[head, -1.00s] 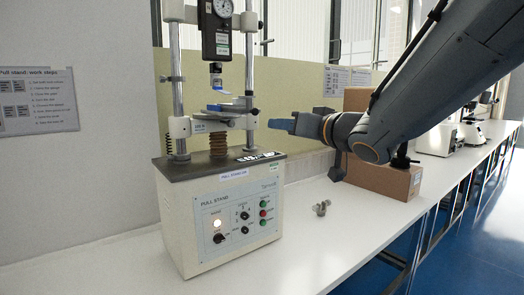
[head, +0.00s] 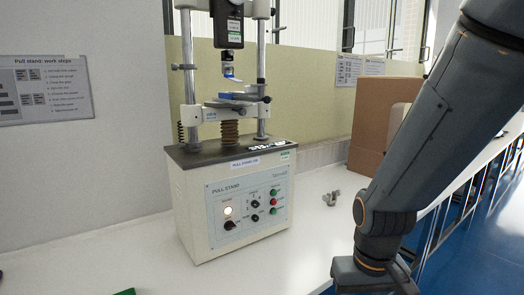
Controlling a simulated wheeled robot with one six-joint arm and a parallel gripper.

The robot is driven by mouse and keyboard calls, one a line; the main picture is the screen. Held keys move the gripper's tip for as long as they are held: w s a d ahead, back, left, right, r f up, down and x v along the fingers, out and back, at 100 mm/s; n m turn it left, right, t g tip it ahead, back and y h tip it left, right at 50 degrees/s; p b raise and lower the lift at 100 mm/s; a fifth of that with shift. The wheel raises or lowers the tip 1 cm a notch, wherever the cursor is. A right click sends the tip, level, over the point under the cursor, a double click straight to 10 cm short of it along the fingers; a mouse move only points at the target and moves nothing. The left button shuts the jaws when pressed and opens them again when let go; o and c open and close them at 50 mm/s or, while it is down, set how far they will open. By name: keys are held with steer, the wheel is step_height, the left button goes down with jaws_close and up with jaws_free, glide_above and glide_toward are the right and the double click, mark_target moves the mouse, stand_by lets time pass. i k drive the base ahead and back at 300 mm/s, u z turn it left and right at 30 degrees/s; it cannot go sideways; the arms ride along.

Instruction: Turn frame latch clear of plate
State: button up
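The pull stand (head: 235,195) is a pale cabinet with a dark top, two posts and a gauge (head: 228,22) above. A light crosshead (head: 208,113) spans the posts over a brown spring column (head: 229,133). A flat plate (head: 240,97) with blue parts lies at the crosshead, under the hanging blue-and-white piece (head: 229,73). Small grey and blue fittings are at the plate's right end; which is the frame latch is too small to tell. My arm hangs down at the lower right, well away from the stand; my gripper's fingers are out of view below.
A small grey metal part (head: 332,196) lies on the white bench (head: 140,245) right of the stand. A cardboard box (head: 372,120) stands behind my arm. A green object (head: 125,292) shows at the bottom edge. The bench's left front is mostly clear.

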mark_target(261, 81)
steer(key=u, duration=1.05)
steer(key=k, duration=0.7)
steer(key=z, duration=0.4)
steer(key=i, duration=0.5)
